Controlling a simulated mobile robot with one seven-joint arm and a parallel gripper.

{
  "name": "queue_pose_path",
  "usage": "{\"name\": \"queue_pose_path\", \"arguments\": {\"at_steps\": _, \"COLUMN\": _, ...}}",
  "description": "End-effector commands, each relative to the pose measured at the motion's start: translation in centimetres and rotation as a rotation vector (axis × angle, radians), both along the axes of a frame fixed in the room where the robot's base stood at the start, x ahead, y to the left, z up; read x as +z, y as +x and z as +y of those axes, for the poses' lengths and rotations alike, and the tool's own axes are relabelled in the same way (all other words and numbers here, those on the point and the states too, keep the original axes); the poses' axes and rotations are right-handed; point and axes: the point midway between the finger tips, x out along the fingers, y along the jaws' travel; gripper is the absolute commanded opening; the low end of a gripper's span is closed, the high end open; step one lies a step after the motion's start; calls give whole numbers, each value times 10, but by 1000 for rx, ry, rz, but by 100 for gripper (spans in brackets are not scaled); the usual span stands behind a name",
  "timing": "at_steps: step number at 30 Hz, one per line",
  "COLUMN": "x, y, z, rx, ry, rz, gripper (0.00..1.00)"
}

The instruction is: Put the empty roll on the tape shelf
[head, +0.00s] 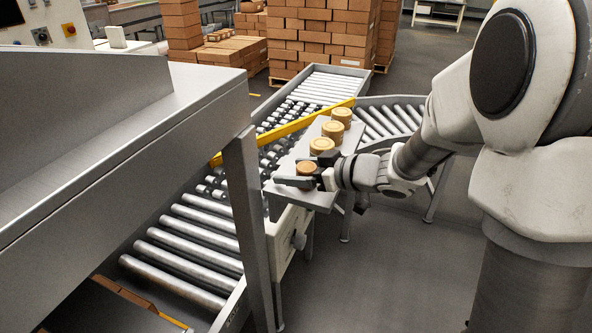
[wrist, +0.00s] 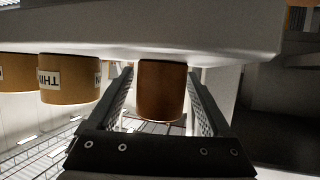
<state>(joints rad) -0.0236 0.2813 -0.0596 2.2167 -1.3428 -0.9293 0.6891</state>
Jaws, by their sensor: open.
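The tape shelf (head: 318,198) is a grey tilted plate beside the conveyor in the head view; its pale edge (wrist: 150,30) crosses the top of the wrist view. A brown roll (head: 307,167) is at its near end and also shows as a plain brown cylinder (wrist: 162,92) in the wrist view. My gripper (head: 303,171) is open, with one finger on each side of this roll, and gaps show beside it in the wrist view. More tan rolls (head: 322,146) stand in a line behind it; one (wrist: 68,78) bears a white label. I cannot tell whether the near roll is empty.
A roller conveyor (head: 190,240) runs beside the shelf, with a yellow bar (head: 290,128) across it. A large grey metal frame (head: 120,140) stands at the left. Stacked cartons (head: 325,40) are at the back.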

Motion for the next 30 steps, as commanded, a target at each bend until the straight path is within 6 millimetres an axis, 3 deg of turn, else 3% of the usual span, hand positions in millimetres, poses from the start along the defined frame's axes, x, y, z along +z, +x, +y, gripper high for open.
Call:
{"name": "queue_pose_path", "arguments": {"at_steps": 5, "x": 7, "y": -2, "z": -3, "rx": -1, "ry": 0, "rz": -2, "gripper": 83}}
{"name": "queue_pose_path", "arguments": {"at_steps": 18, "x": 40, "y": -48, "z": -70, "rx": -4, "ry": -1, "rz": -3, "gripper": 83}}
{"name": "queue_pose_path", "arguments": {"at_steps": 23, "x": 47, "y": -59, "z": -85, "rx": -2, "ry": 0, "rz": -1, "gripper": 83}}
{"name": "queue_pose_path", "arguments": {"at_steps": 26, "x": 51, "y": -61, "z": -90, "rx": -9, "ry": -3, "rz": -6, "gripper": 83}}
{"name": "queue_pose_path", "arguments": {"at_steps": 30, "x": 64, "y": -48, "z": -102, "rx": -105, "ry": -49, "rz": -69, "gripper": 83}}
